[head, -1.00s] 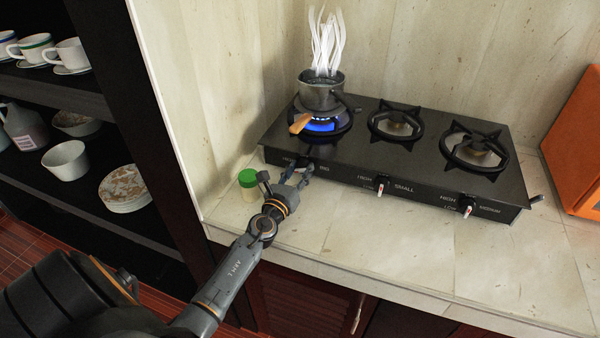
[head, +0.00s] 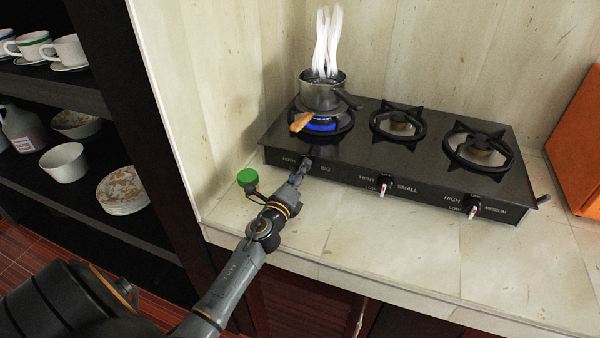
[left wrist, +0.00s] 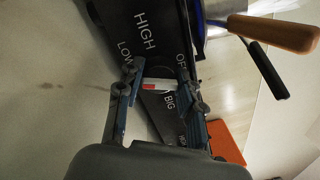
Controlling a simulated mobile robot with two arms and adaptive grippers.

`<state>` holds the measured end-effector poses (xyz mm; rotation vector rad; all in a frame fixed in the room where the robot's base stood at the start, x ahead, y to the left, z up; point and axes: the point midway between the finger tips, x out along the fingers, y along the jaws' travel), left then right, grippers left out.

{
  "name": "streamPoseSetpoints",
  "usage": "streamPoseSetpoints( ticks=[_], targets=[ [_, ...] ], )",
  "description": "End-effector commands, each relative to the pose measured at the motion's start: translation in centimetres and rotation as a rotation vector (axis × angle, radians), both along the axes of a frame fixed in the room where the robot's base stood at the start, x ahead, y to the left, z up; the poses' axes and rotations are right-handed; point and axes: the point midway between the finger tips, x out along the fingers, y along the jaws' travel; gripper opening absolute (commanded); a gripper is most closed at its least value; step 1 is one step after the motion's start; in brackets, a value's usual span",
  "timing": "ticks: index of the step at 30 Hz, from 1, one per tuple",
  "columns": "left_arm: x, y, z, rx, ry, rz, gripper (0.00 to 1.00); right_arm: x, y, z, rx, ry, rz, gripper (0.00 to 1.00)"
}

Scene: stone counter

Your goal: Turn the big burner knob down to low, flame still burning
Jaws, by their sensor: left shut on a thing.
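The big burner's knob (left wrist: 157,85), pale with a red mark, sits between my left gripper's fingers in the left wrist view. My left gripper (left wrist: 158,86) is shut on it; in the head view the gripper (head: 302,169) is at the stove's front left and hides the knob. HIGH, LOW, OFF and BIG labels show around the knob. The big burner (head: 322,125) burns with a blue flame under a steaming metal pot (head: 320,93) with a wooden handle. My right gripper is not in view.
The black stove (head: 350,158) also has small (head: 385,187) and medium (head: 473,209) knobs to the right. An orange object (head: 578,150) is at the far right. The counter in front is clear.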

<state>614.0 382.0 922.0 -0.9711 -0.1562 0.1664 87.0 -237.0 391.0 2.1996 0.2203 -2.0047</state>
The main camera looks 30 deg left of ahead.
Motion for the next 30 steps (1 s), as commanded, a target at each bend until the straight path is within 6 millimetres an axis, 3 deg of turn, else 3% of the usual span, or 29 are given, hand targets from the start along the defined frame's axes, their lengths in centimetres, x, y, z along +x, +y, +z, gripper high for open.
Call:
streamPoseSetpoints(
  ticks=[20, 21, 23, 24, 30],
  targets=[
    [-0.02, 0.04, -0.13, -0.060, -0.013, 0.001, 0.06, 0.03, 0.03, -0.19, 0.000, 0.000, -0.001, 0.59],
    [-0.03, 0.04, -0.13, -0.060, -0.013, 0.001, 0.43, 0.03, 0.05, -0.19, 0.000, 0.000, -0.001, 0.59],
    [-0.02, 0.04, -0.13, -0.060, -0.013, 0.001, 0.55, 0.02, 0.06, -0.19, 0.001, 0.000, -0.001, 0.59],
    [-0.02, 0.04, -0.12, -0.059, -0.012, 0.002, 0.59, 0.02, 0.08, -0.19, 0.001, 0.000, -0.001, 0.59],
    [0.00, 0.01, -0.05, -0.058, -0.013, 0.001, 0.59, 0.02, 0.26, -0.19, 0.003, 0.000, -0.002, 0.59]
  ],
)
